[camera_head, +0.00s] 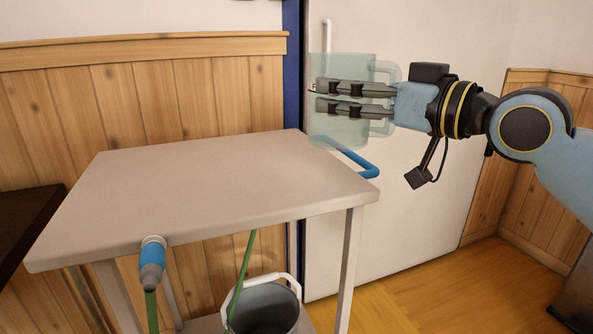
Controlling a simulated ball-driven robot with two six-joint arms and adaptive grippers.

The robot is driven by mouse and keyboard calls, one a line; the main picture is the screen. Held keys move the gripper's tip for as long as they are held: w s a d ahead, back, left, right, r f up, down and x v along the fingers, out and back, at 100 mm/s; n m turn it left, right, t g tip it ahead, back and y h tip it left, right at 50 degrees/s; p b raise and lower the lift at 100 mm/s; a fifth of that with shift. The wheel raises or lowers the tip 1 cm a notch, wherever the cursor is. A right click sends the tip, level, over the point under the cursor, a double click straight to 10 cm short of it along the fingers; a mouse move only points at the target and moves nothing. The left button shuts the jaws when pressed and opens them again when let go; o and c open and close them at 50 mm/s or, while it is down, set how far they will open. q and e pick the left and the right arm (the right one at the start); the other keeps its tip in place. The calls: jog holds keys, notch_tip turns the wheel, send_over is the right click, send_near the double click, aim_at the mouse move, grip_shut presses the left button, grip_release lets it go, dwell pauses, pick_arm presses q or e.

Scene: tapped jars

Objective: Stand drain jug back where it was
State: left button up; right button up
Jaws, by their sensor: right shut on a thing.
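The drain jug (350,129), a pale see-through jug with a handle on its right side, is held in the air past the far right corner of the table (200,190). My right gripper (316,96) is shut on the jug; its two dark fingers reach across the body from the right. The jug looks upright and clear of the tabletop. It looks empty, though its clear wall makes this hard to tell. My left gripper is not in view.
The tabletop is bare. A blue and grey hose fitting (152,262) with a green hose hangs at its front edge. A grey bucket (265,310) with a white handle stands below. A blue bar (352,162) sticks out at the right. A white door (430,190) stands behind.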

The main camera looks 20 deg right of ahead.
aim_at(311, 122)
jog(key=w+a+f+b, duration=0.1)
jog(key=a, duration=0.1)
jog(key=w+a+f, duration=0.1)
jog(key=a+f, duration=0.1)
jog(key=w+a+f+b, duration=0.1)
jog(key=w+a, duration=0.1)
jog(key=shift+a+f+b, duration=0.15)
jog(key=shift+a+b, duration=0.15)
notch_tip(311, 122, down, 4)
jog(key=shift+b, duration=0.9)
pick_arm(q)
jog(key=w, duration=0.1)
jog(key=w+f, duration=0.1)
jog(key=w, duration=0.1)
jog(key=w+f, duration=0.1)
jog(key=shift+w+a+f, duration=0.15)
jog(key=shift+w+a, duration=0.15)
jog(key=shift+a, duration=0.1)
pick_arm(e)
jog(key=shift+f, duration=0.15)
jog(key=o, duration=1.1)
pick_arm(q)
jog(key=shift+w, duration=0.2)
pick_arm(e)
jog(key=o, duration=0.4)
